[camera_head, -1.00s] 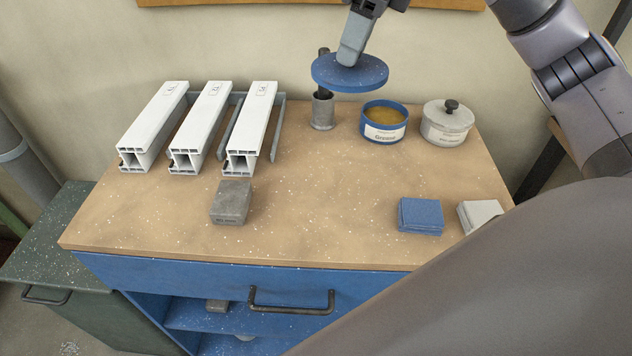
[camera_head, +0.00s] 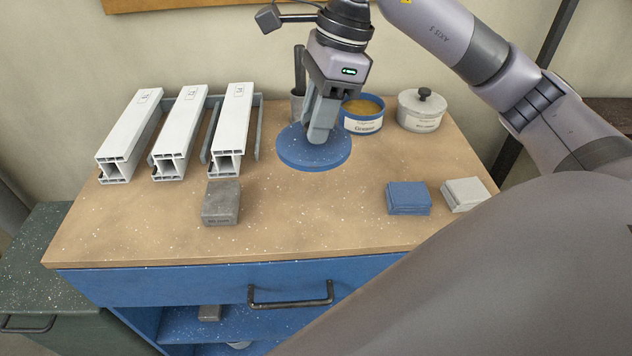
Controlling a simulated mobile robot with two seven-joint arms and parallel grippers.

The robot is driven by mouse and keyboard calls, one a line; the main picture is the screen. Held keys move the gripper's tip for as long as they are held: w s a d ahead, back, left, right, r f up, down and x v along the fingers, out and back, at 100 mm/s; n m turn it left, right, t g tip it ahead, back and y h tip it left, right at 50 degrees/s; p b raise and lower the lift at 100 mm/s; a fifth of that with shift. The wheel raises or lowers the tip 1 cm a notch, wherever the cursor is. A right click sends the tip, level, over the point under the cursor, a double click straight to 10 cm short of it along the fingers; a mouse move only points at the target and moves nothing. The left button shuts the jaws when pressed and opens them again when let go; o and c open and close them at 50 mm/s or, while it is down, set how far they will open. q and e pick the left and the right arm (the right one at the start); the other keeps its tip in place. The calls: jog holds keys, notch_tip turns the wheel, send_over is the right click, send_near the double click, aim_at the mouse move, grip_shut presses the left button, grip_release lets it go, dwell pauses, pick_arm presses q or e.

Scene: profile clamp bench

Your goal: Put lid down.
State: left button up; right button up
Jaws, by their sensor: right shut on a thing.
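The round blue lid (camera_head: 297,158) is low over the bench top, in front of the open grease tin; I cannot tell whether it touches the wood. My right gripper (camera_head: 318,136) points down and is shut on the lid from above; its fingers hide the lid's knob. The blue grease tin (camera_head: 364,125) with a white label stands open behind and to the right, showing yellow-brown grease. My left gripper is not in view.
A grey lidded pot (camera_head: 421,112) stands right of the tin. A metal cup (camera_head: 297,102) with a dark handle is behind the gripper. White profiles (camera_head: 180,130) lie at left. A grey block (camera_head: 221,204), blue cloth (camera_head: 408,198) and pale cloth (camera_head: 464,194) lie nearer. Front middle is clear.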

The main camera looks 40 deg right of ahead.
notch_tip(320, 180, down, 12)
jog(key=shift+f, duration=0.15)
dwell(0.4)
jog(key=shift+f+b, duration=0.25)
jog(key=shift+b, duration=0.1)
jog(key=o, duration=1)
jog(key=shift+r, duration=0.15)
jog(key=shift+o, duration=0.2)
jog(key=shift+r, duration=0.1)
